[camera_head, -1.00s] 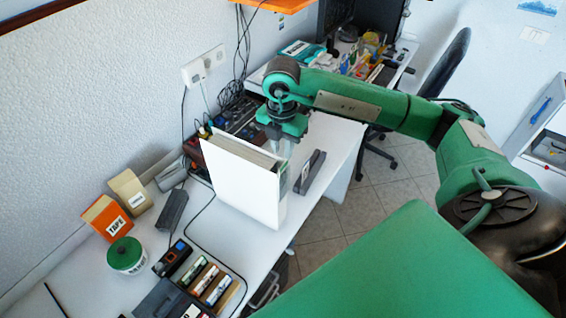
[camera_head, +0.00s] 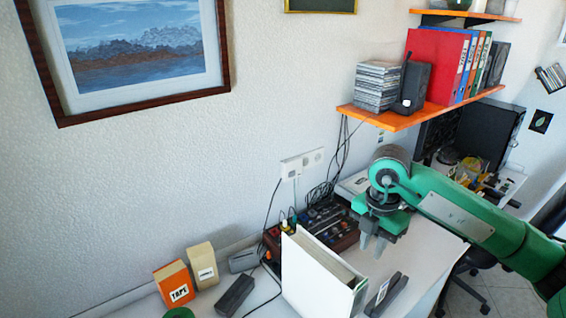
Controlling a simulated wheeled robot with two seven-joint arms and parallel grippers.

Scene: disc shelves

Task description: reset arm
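My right arm comes in from the right side of the head view. Its gripper (camera_head: 373,246) points down over the desk, just right of and behind a white binder (camera_head: 318,275) that stands upright. The two grey fingertips show a gap between them with nothing held. The gripper looks apart from the binder.
A dark holder (camera_head: 386,294) lies right of the binder on the white desk (camera_head: 425,262). An orange shelf (camera_head: 400,119) with discs (camera_head: 377,86) and several folders hangs above. An orange tape box (camera_head: 174,283) stands at left.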

